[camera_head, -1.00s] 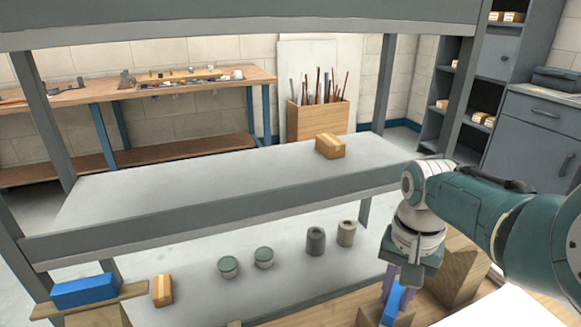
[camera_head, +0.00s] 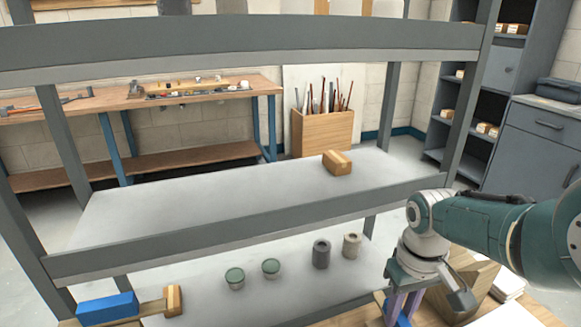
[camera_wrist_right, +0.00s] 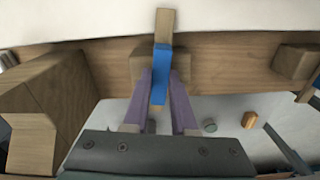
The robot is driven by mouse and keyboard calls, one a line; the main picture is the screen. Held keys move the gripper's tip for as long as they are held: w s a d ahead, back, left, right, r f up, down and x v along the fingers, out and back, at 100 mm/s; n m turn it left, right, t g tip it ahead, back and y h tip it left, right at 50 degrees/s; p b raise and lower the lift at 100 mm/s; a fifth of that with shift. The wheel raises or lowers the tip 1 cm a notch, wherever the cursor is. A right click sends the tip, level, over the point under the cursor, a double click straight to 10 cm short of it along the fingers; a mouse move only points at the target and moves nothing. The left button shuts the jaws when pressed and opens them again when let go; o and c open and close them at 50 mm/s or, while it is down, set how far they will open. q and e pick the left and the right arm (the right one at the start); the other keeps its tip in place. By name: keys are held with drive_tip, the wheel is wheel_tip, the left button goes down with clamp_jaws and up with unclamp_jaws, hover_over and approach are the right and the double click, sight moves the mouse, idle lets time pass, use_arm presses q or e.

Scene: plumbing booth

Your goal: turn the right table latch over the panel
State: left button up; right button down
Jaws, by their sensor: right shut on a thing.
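The right table latch is a wooden strip with a blue grip; it shows in the right wrist view (camera_wrist_right: 161,58) and its blue part shows low in the head view (camera_head: 404,321). My right gripper (camera_head: 403,306) is shut on the blue grip, with one purple finger on each side. In the wrist view the strip points up the picture, and its end overlaps the white panel (camera_wrist_right: 80,28). I cannot tell whether it touches the panel. My left gripper is not in view.
Another latch with a blue grip (camera_head: 107,308) lies at the lower left. Wooden blocks (camera_wrist_right: 32,95) stand beside the wooden rail (camera_wrist_right: 225,60). A grey shelf rack (camera_head: 200,205) fills the middle, with a small box (camera_head: 337,162) and several cups. A grey cabinet (camera_head: 545,140) stands at right.

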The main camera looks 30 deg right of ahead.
sight(400, 316)
idle(0.6)
drive_tip(key=c, duration=0.7)
unclamp_jaws()
wheel_tip(400, 316, up, 9)
drive_tip(key=p, duration=0.6)
drive_tip(key=shift+p, duration=0.3)
drive_tip(key=shift+r, duration=0.45)
drive_tip(key=shift+s+n, duration=0.1)
drive_tip(key=shift+n, duration=0.2)
